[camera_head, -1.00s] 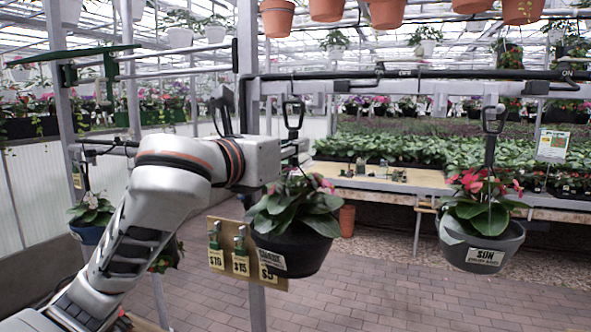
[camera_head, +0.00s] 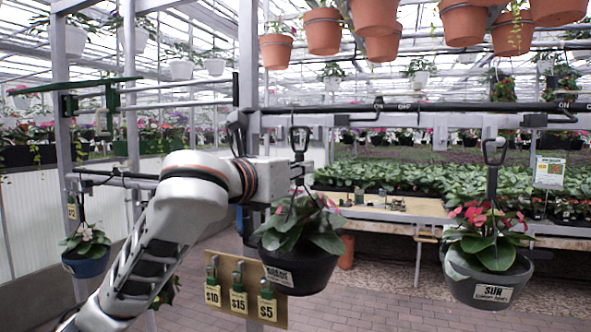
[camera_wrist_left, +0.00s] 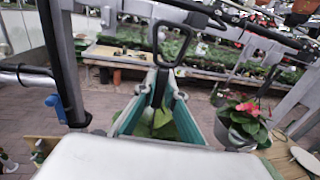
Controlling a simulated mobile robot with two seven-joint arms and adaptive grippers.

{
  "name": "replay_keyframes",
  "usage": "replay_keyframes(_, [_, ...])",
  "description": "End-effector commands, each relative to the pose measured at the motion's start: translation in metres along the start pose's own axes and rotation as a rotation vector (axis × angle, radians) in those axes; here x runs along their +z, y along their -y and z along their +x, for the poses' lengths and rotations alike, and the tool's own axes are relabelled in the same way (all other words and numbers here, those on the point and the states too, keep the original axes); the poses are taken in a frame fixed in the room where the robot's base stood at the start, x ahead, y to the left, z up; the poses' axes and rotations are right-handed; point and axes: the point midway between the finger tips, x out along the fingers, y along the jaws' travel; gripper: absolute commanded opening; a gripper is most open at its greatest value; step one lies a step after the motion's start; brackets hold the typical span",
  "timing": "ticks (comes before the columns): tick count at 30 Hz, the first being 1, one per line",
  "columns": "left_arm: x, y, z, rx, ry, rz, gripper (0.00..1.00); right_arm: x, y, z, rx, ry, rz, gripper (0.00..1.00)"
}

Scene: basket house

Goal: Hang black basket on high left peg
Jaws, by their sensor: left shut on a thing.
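The black basket (camera_head: 300,272) holds a leafy plant with pink flowers and carries a pale label. It hangs upright from a dark hanger with a loop-shaped top (camera_head: 300,136). My left gripper (camera_head: 302,172) is shut on the hanger's stem, above the leaves. The left wrist view shows the stem (camera_wrist_left: 159,88) between my teal-lined fingers (camera_wrist_left: 158,92), with the loop rising above them. The loop appears in front of the long dark rail; I cannot tell the gap. I cannot make out with certainty which part is the high left peg. My right gripper is out of view.
A grey basket (camera_head: 488,283) labelled SUN hangs at the right. A blue basket (camera_head: 88,266) hangs at the left. A price-tag board (camera_head: 247,290) is fixed to a post behind the black basket. Terracotta pots (camera_head: 375,15) hang overhead. A green bracket (camera_head: 110,95) stands upper left.

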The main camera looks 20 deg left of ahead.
Motion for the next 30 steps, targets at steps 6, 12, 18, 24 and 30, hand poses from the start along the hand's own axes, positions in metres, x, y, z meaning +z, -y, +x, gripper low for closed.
replay_keyframes(6, [0.002, -0.004, 0.016, 0.002, 0.006, -0.003, 0.00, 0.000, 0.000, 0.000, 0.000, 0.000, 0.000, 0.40])
replay_keyframes(12, [0.003, -0.006, 0.029, 0.000, 0.008, -0.003, 0.00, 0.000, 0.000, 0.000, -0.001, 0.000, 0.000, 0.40])
replay_keyframes(18, [0.002, -0.007, 0.037, 0.001, 0.008, -0.002, 0.00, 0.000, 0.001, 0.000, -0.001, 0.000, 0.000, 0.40])
replay_keyframes(24, [0.002, -0.008, 0.040, 0.001, 0.008, 0.000, 0.00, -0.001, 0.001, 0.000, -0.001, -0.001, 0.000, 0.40])
replay_keyframes(30, [0.002, -0.008, 0.040, 0.001, 0.008, 0.000, 0.00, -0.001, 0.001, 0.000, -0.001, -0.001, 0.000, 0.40])
